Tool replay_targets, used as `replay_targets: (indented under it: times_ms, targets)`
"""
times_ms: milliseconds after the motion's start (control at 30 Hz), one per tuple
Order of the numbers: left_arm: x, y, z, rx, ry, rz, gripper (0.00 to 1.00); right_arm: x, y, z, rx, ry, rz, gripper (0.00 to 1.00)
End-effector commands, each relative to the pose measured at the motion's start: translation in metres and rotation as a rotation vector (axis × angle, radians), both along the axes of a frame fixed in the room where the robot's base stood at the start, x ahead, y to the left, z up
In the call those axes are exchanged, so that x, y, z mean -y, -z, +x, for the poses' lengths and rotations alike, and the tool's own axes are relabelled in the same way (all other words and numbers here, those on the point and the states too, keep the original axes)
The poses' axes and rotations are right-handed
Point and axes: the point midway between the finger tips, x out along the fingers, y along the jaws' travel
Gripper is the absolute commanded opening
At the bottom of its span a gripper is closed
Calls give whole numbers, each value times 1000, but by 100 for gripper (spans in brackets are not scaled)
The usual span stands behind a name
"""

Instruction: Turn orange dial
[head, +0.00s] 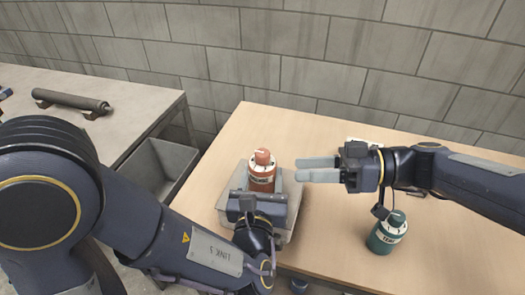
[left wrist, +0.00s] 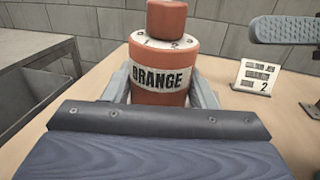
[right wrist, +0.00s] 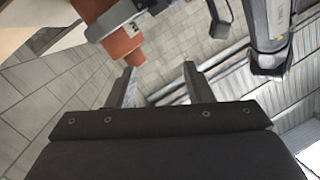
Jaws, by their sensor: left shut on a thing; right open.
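The orange canister (head: 262,178) stands upright, with an orange dial (head: 263,157) on top above a white numbered ring. My left gripper (head: 262,188) is shut on the canister body, one finger on each side. My right gripper (head: 298,169) is open and empty, just right of the dial in the head view.
A grey tray (head: 228,213) lies under the canister. A teal canister (head: 386,237) stands on the wooden table (head: 330,235) at right, below my right wrist. A small white card (left wrist: 256,77) with a 2 stands behind. A grey bench (head: 125,120) and bin (head: 160,165) are at left.

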Motion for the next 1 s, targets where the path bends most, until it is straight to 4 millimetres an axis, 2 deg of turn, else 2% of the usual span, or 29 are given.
replay_targets:
  times_ms: [200,467,667,1000]
  targets:
    - [0,0,0,1,0,0,25,18,5,8,318,131,35,47]
    - [0,0,0,1,0,0,25,24,8,13,468,195,28,47]
    - [0,0,0,1,0,0,25,-3,8,20,472,191,27,47]
    - [0,0,0,1,0,0,25,-66,8,40,472,190,27,47]
